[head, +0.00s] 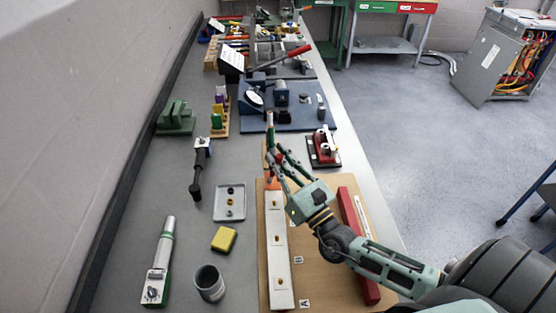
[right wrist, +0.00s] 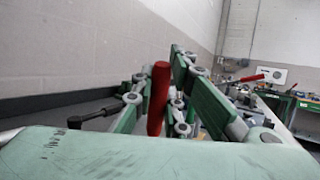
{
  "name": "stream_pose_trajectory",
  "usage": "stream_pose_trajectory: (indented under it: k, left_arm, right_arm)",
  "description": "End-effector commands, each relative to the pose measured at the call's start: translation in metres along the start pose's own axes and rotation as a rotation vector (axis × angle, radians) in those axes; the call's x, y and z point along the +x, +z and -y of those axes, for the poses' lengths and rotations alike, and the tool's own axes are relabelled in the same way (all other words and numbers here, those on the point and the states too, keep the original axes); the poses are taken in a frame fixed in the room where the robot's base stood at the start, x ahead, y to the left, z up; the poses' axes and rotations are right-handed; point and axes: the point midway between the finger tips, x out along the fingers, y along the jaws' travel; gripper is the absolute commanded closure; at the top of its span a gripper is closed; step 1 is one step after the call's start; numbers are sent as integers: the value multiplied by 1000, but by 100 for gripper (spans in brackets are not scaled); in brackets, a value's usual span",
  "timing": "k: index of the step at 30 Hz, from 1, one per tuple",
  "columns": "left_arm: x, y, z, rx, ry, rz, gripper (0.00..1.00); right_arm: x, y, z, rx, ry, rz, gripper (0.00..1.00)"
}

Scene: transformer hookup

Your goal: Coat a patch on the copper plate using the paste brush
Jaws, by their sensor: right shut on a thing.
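My right gripper (head: 277,154) reaches in from the right over the far end of the wooden board. It is shut on a red rod-like handle (right wrist: 157,98), likely the paste brush, which stands nearly upright between the fingers in the right wrist view. The brush's lower end is hidden there. A copper-orange surface (head: 272,184) shows just below the fingers, at the far end of a pale bar (head: 278,255); it may be the copper plate. I cannot tell whether the brush touches it. My left gripper is not in view.
The wooden board (head: 318,286) also carries a red bar (head: 357,245). To its left are a grey cup (head: 209,283), a yellow block (head: 224,239), a tray (head: 230,215) and a green-and-silver tool (head: 160,262). A blue base (head: 315,118) with instruments lies beyond.

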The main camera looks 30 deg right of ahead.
Motion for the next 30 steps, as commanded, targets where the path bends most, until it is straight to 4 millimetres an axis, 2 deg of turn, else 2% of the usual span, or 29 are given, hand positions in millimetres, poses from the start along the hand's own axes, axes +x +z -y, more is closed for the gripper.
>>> stream_pose_trajectory:
  k: [30]
  left_arm:
    - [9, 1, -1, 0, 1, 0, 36]
  right_arm:
    - [-1, -6, 1, 0, 1, -1, 100]
